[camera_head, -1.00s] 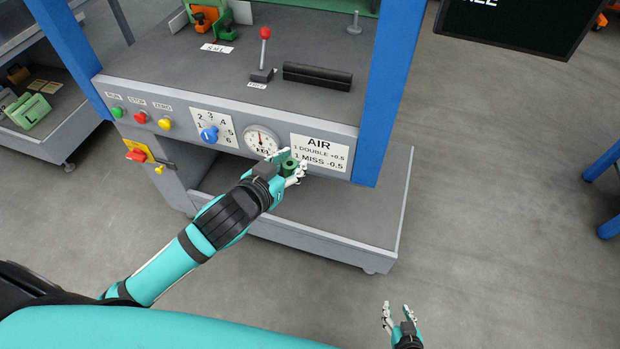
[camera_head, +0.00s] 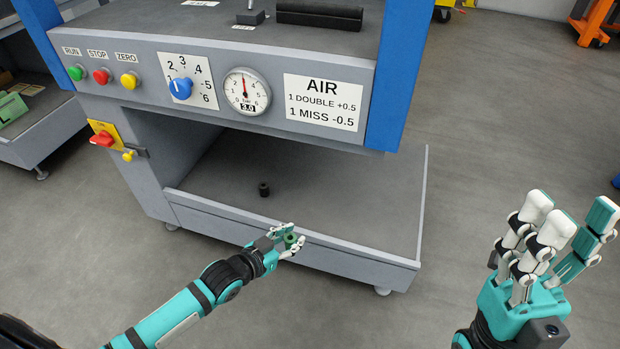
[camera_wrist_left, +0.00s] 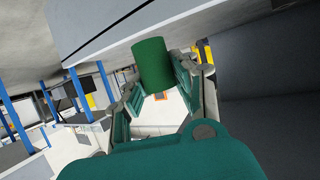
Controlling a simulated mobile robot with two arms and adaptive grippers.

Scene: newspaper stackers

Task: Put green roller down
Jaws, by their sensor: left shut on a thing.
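The green roller (camera_head: 290,240) is a small dark green cylinder held in my left gripper (camera_head: 287,243), in front of the lower shelf's front edge. In the left wrist view the green roller (camera_wrist_left: 152,64) sits between the fingers of my left gripper (camera_wrist_left: 158,80), which are shut on it. My right gripper (camera_head: 560,240) is at the right of the head view, raised over the floor with its fingers spread, open and empty.
The machine's lower shelf (camera_head: 340,205) is mostly bare and has a raised front lip. A small black roller (camera_head: 264,189) stands on it. Above is the control panel (camera_head: 215,85) with knob, gauge and AIR sign.

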